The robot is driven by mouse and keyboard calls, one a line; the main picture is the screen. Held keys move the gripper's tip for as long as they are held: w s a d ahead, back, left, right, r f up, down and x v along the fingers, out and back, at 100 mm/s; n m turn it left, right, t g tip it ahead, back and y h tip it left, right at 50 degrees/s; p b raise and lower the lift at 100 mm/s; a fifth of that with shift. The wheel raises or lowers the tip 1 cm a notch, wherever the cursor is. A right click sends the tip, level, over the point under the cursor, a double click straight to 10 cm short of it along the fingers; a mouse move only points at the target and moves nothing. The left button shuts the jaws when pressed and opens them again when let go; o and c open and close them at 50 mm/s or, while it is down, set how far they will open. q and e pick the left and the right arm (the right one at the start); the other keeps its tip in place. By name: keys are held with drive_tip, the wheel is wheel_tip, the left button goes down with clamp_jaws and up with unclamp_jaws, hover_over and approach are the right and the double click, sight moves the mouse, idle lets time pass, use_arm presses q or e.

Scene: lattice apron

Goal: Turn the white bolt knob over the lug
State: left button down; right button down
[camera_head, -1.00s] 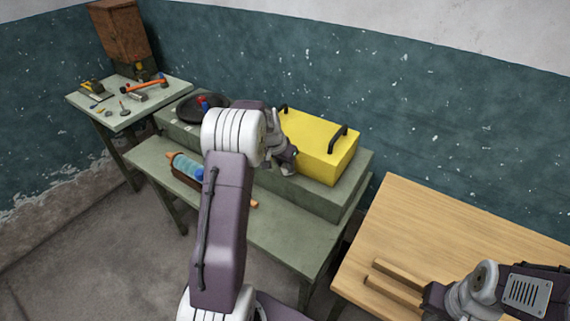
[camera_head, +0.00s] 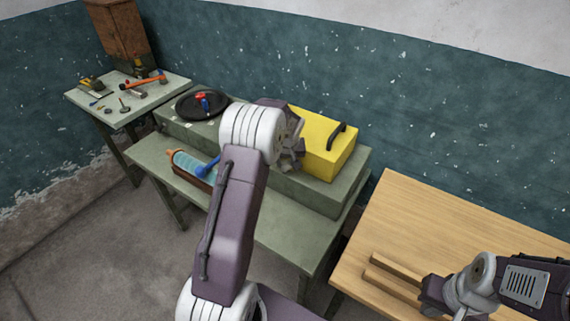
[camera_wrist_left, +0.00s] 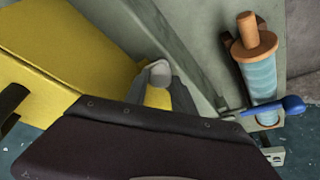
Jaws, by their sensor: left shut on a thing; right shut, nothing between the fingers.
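A whitish knob (camera_wrist_left: 160,74) shows between the grey fingers of my left gripper (camera_wrist_left: 158,82) in the left wrist view, beside the yellow box (camera_wrist_left: 50,50). The gripper is shut on it. In the head view my left gripper (camera_head: 292,148) is at the front left of the yellow box (camera_head: 330,148), and my wrist hides the knob. I cannot make out the lug, or whether the knob lies over it. My right gripper (camera_head: 434,294) is shut and empty above the wooden table, with its fingertips hard to make out.
A teal cylinder with orange ends (camera_head: 188,162) and a blue-ended rod (camera_head: 207,168) lie on the green bench (camera_head: 270,228). A black disc with a red and blue part (camera_head: 188,106) is behind. Wooden strips (camera_head: 396,272) lie on the wooden table (camera_head: 460,225).

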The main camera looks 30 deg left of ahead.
use_arm(q)
drive_tip(key=shift+w+n, duration=0.1)
drive_tip(key=shift+n, duration=0.3)
drive_tip(key=shift+r, duration=0.1)
drive_tip(key=c, duration=1.1)
unclamp_jaws()
drive_tip(key=shift+o, duration=0.2)
